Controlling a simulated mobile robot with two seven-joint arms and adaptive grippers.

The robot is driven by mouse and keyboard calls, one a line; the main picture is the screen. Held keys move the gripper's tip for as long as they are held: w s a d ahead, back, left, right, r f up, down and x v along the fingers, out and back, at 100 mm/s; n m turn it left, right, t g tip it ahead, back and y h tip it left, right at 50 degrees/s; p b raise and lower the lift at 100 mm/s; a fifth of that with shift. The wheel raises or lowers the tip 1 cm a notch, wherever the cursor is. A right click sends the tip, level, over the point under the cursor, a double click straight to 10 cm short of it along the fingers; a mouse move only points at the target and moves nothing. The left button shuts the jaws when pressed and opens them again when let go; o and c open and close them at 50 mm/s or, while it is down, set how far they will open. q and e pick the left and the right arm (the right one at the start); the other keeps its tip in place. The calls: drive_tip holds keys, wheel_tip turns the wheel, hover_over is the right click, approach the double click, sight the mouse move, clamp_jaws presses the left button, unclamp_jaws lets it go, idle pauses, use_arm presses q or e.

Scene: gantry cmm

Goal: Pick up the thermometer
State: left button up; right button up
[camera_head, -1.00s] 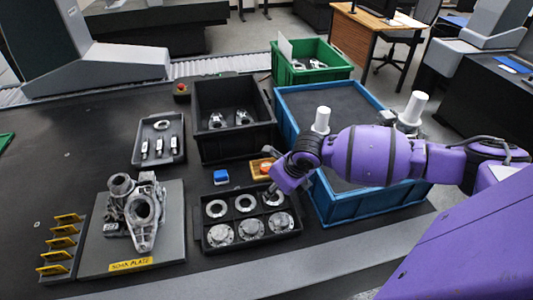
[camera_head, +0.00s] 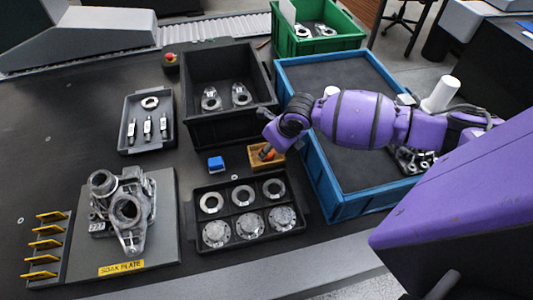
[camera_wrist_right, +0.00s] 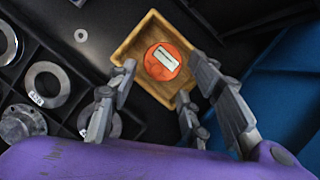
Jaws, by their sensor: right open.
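The thermometer (camera_wrist_right: 162,60) appears to be the round orange-red piece with a pale rectangular face, lying inside a small wooden box (camera_wrist_right: 152,22). In the head view the wooden box (camera_head: 255,165) sits between the blue block and the blue bin, and the arm partly covers it. My right gripper (camera_wrist_right: 164,77) is open and empty over the box, with its fingers spread around the near side of the orange piece. Whether any finger touches the box cannot be told. My left gripper is not in view.
A black tray (camera_head: 192,233) with metal rings and flanges lies close in front of the box. A blue block (camera_head: 216,164) stands to its left. The blue bin (camera_head: 326,197) wall rises to the right, and a deep black bin (camera_head: 199,135) stands behind.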

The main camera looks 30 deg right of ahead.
drive_tip(key=x, duration=0.3)
drive_tip(key=shift+w+a+f, duration=0.1)
drive_tip(key=shift+w+f, duration=0.1)
drive_tip(key=shift+f, duration=0.1)
drive_tip(key=shift+s, duration=0.1)
drive_tip(key=c, duration=0.9)
drive_tip(key=shift+r, duration=0.3)
wheel_tip(320, 180, up, 2)
drive_tip(key=shift+r, duration=0.1)
drive_tip(key=s+r, duration=1)
drive_tip(key=s, duration=0.3)
drive_tip(key=shift+s+p, duration=0.3)
drive_tip(key=shift+p, duration=0.05)
